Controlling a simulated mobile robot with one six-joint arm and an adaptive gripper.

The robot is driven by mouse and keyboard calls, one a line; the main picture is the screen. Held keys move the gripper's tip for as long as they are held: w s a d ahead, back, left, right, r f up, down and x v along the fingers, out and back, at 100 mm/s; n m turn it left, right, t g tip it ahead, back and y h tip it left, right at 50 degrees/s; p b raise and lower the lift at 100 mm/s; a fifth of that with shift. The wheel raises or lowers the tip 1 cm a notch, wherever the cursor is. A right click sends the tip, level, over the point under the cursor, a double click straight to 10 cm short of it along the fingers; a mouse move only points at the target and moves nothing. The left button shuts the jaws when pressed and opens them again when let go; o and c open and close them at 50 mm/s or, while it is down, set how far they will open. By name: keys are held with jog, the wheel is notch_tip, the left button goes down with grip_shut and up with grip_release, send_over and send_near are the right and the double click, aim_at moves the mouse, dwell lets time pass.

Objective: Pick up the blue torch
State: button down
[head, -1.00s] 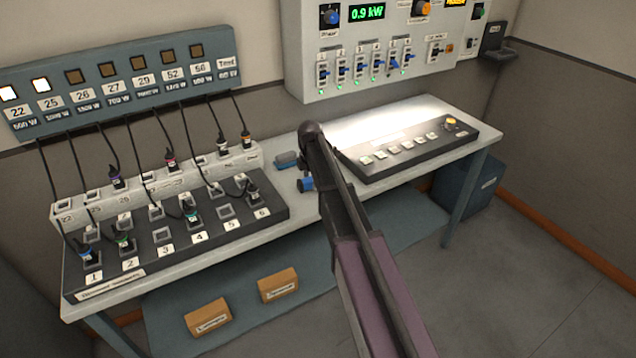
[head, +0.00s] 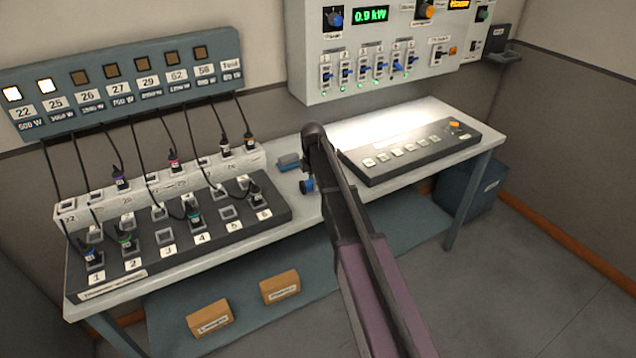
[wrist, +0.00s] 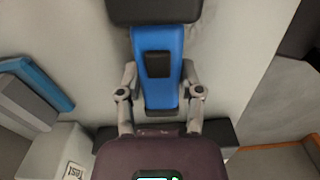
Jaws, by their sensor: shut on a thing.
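The blue torch (wrist: 172,42) is in the wrist view, with a black head at the top and a black patch on its body. My gripper (wrist: 159,78) has one finger on each side of the torch's body and is shut on it. In the head view, only a small blue end of the torch (head: 306,186) shows beside my arm, over the bench. My arm hides the rest of the torch and the fingers there. I cannot tell whether the torch touches the bench top.
A blue-grey block (head: 288,162) lies close by on the bench (head: 300,222). A fader desk (head: 410,152) is to the right and a plug board (head: 185,235) with cables to the left. A control panel (head: 385,50) hangs behind. Bare bench lies between the desk and board.

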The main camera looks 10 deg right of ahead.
jog(key=shift+r, duration=0.1)
notch_tip(320, 180, up, 4)
jog(key=p, duration=0.3)
jog(key=shift+f+p, duration=0.2)
jog(key=shift+p, duration=0.2)
jog(key=s+r+p, duration=0.1)
jog(key=s, duration=1.5)
jog(key=shift+r, duration=0.2)
jog(key=shift+r+p, duration=2.9)
jog(key=shift+p, duration=0.25)
jog(key=shift+s+d, duration=0.15)
